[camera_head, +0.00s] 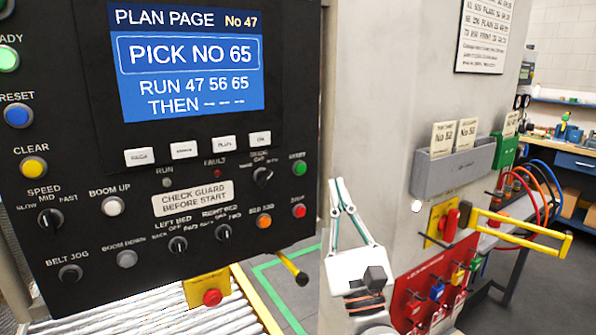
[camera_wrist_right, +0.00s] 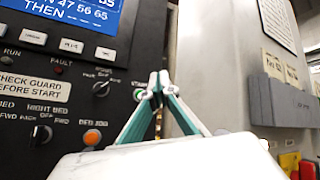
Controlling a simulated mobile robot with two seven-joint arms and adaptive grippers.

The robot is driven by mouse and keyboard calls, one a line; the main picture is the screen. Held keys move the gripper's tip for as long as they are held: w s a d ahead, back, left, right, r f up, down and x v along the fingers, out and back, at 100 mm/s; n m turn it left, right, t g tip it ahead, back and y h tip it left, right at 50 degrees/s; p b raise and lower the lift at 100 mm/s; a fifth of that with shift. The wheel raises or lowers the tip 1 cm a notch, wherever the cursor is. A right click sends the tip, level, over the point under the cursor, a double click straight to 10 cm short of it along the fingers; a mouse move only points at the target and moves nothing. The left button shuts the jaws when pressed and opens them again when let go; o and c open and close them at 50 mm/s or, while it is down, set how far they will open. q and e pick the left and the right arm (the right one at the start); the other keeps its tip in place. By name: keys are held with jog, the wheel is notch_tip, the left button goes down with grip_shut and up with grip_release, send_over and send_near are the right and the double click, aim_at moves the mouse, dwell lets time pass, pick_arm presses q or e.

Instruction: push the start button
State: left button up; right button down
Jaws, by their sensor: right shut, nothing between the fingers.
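A black control panel (camera_head: 120,215) fills the left of the head view. A small green button (camera_head: 299,168) sits near its right edge, above a red button (camera_head: 298,211); their labels are too small to read surely. My right gripper (camera_head: 337,184) is shut and empty, its fingertips pointing up, to the right of the green button in the picture. In the right wrist view the fingertips (camera_wrist_right: 158,84) show just right of the green button (camera_wrist_right: 138,95), which they partly cover. I cannot tell whether they touch it. My left gripper is not in view.
The panel's screen (camera_head: 185,58) reads PICK NO 65. A yellow-based red knob (camera_head: 211,297) is below the panel. A grey wall (camera_head: 375,120) stands right of the panel, with a grey card holder (camera_head: 453,168) and a yellow handle (camera_head: 530,235). Rollers lie below the panel.

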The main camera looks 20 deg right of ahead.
aim_at(301, 169)
jog(key=shift+w, duration=0.1)
jog(key=w, duration=0.2)
jog(key=w+a+b, duration=0.1)
jog(key=w, duration=0.5)
jog(key=shift+w+a+b, duration=0.15)
jog(key=shift+w+b, duration=0.1)
jog(key=shift+b, duration=0.15)
dwell(0.4)
dwell(0.7)
jog(key=shift+w, duration=0.15)
jog(key=shift+w, duration=0.25)
dwell(0.5)
